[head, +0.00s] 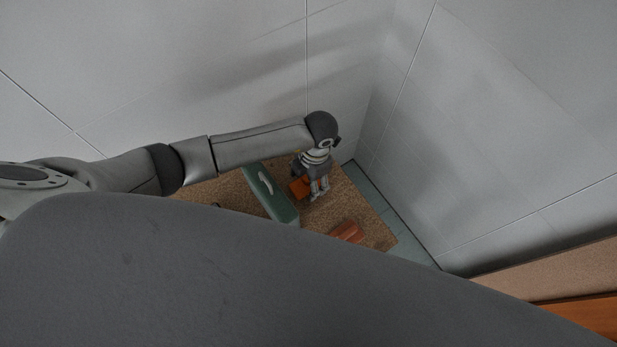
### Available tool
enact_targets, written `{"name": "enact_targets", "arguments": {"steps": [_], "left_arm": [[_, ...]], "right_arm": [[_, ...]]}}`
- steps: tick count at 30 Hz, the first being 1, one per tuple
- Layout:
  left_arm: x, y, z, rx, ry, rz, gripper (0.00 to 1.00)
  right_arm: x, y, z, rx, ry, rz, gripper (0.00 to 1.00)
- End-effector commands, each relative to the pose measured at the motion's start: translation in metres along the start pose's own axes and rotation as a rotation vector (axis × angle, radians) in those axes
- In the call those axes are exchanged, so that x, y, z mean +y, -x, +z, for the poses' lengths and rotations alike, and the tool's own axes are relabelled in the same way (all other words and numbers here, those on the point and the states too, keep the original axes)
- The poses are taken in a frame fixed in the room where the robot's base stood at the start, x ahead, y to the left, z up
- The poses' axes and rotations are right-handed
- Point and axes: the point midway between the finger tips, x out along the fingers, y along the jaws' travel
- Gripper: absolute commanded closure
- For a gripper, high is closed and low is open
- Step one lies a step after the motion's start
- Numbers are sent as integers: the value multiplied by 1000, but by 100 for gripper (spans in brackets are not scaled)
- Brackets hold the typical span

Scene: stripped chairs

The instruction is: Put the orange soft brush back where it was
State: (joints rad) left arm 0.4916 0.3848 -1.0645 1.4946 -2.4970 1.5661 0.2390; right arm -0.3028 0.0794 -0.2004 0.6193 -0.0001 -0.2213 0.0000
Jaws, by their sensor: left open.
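My left gripper (319,192) reaches down over a brown speckled surface (375,227), its fingers apart. An orange object (299,188), likely the orange soft brush, lies right beside the fingers, partly covered by them. I cannot tell whether they touch it. A second, red-orange block-like object (347,232) lies nearer to me on the same surface, its lower edge cut off from view. My right gripper is not in view.
A green case (284,209) with a pale handle (265,182) stands just left of the gripper. Grey tiled walls meet in a corner behind the surface. Wooden boards (585,311) show at the lower right. The near part of the surface is hidden.

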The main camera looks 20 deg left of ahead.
Motion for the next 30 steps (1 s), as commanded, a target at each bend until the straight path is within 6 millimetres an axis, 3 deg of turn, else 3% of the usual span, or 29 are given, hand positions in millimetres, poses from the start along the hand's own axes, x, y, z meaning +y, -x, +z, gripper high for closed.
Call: {"name": "enact_targets", "arguments": {"steps": [7,21,30], "left_arm": [[1,16,1,-4,-1,2,34],[1,108,1,-4,-1,2,34],[0,124,0,0,0,0,34]], "right_arm": [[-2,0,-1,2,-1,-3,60],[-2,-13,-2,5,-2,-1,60],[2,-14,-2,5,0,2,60]]}}
